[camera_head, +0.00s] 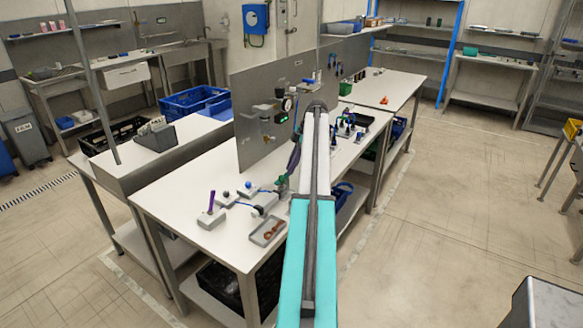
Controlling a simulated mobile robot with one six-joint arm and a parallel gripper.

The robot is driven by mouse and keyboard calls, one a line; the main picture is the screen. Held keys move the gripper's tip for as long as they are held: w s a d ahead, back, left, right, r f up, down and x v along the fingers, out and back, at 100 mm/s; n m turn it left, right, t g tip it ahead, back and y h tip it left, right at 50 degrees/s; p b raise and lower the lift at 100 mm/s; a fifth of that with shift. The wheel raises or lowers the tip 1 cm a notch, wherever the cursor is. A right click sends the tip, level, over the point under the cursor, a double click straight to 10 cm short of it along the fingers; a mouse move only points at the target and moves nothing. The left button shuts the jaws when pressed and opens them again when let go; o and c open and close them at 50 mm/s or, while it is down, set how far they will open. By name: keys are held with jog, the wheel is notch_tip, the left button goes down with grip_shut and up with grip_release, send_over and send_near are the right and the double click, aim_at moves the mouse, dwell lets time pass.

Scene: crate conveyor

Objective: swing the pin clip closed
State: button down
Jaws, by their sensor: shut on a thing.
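My gripper (282,186) is small and partly hidden by my arm, low over the front of the white workbench (178,203). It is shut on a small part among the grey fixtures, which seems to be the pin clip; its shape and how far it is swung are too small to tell. Right by the gripper are a grey block with a blue knob (248,188) and a pale block (264,204).
A grey tray with brown pieces (268,231) lies near the bench's front edge. An upright grey panel (255,90) with mounted devices stands behind the fixtures. Several small dark and blue items (347,127) stand farther right along the bench.

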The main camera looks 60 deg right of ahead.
jog(key=c, duration=1.7)
grip_release()
jog(key=shift+c, duration=0.2)
